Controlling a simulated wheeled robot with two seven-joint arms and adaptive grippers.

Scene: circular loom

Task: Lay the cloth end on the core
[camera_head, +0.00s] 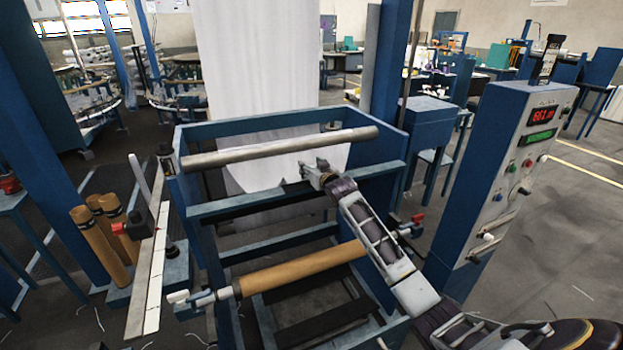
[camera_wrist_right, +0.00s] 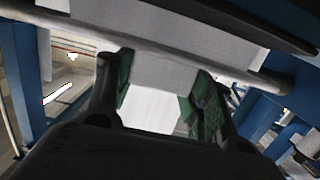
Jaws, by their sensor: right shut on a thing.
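The white cloth (camera_head: 255,60) hangs from above, passes at the metal roller (camera_head: 280,148), and its loose end (camera_head: 260,178) shows below the roller. The brown core (camera_head: 300,270) lies across the lower part of the blue frame, clear of the cloth. My right gripper (camera_head: 316,172) is just below the roller, at the right part of the cloth end, above the core. In the right wrist view, its green-padded fingers (camera_wrist_right: 165,85) stand either side of the cloth (camera_wrist_right: 165,73), shut on it; the exact grip is partly hidden. My left gripper is not in view.
Blue frame rails (camera_head: 275,203) cross between roller and core. Spare brown tubes (camera_head: 100,240) stand at left beside a long pale bar (camera_head: 152,275). A control cabinet (camera_head: 510,170) stands at right. Open floor (camera_head: 565,240) lies beyond it.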

